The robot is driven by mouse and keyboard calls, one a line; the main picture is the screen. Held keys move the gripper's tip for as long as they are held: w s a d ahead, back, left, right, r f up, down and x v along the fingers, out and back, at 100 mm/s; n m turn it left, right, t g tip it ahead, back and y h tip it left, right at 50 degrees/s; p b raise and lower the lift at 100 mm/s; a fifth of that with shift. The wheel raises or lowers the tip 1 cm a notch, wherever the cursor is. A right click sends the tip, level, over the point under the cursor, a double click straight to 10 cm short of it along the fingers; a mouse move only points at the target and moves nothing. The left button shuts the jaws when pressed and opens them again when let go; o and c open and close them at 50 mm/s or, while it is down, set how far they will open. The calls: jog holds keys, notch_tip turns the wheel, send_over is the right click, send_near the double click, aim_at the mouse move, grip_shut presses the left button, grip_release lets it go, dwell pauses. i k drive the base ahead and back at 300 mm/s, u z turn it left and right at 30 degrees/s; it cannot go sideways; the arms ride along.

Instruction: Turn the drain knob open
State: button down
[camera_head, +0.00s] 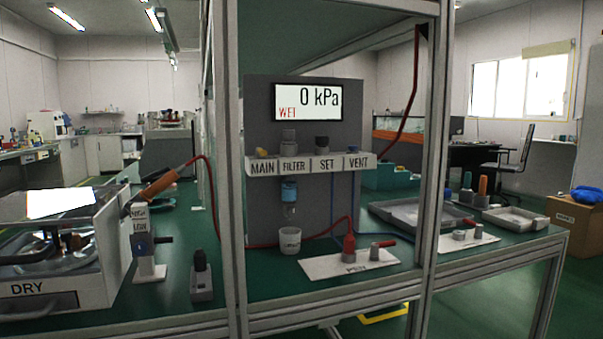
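A grey air panel (308,195) stands on the green bench behind the frame posts. Its display (308,102) reads 0 kPa with a small red word, apparently WET. Labels MAIN, FILTER, SET and VENT run along a shelf (308,164). Under FILTER hangs a filter bowl (289,190) with blue in its upper part and a narrow lower end (290,211). A white cup (290,240) stands below it. No knob labelled drain can be read; any knob at the bowl's lower end is too small to make out. My gripper is not in view.
Upright metal posts (430,170) and (225,170) flank the panel. A red hose runs across the bench to a white plate (349,264) with a red fitting. A machine marked DRY (30,290) stands left. A grey tray (420,216) lies right.

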aim_at(292, 212)
jog(key=z, duration=0.05)
jog(key=k, duration=1.1)
jog(key=u, duration=0.85)
jog(key=i, duration=1.35)
jog(key=z, duration=0.8)
